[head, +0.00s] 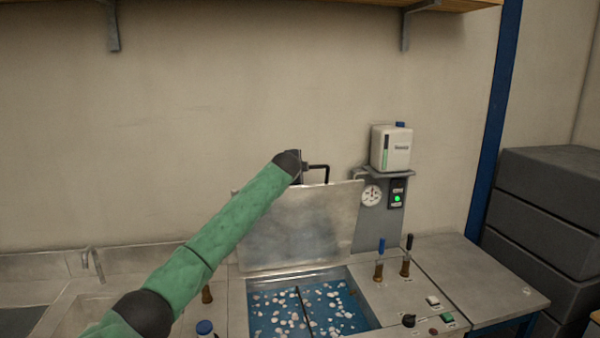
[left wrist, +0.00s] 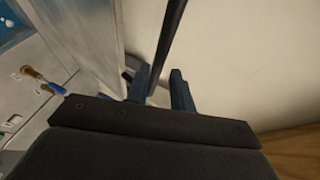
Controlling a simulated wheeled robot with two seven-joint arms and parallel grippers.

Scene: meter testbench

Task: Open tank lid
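The tank lid (head: 300,225) is a metal plate standing raised, close to upright, behind the open tank (head: 262,322). Its black handle (head: 322,168) sticks up at the lid's top edge. My left gripper (head: 299,165) is at the handle, mostly hidden behind my own wrist in the head view. In the left wrist view the two fingers (left wrist: 163,92) are apart, with the dark handle bar (left wrist: 168,45) running between them. The bar lies near one finger, with a gap to the other. The lid's face (left wrist: 85,40) shows beside them. My right gripper is out of view.
Blue water with pale pebble-like pieces fills the tank. A white box (head: 391,148) and gauge (head: 371,195) stand right of the lid. Valve levers (head: 380,262) and buttons (head: 433,301) are on the bench. The wall is close behind the lid.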

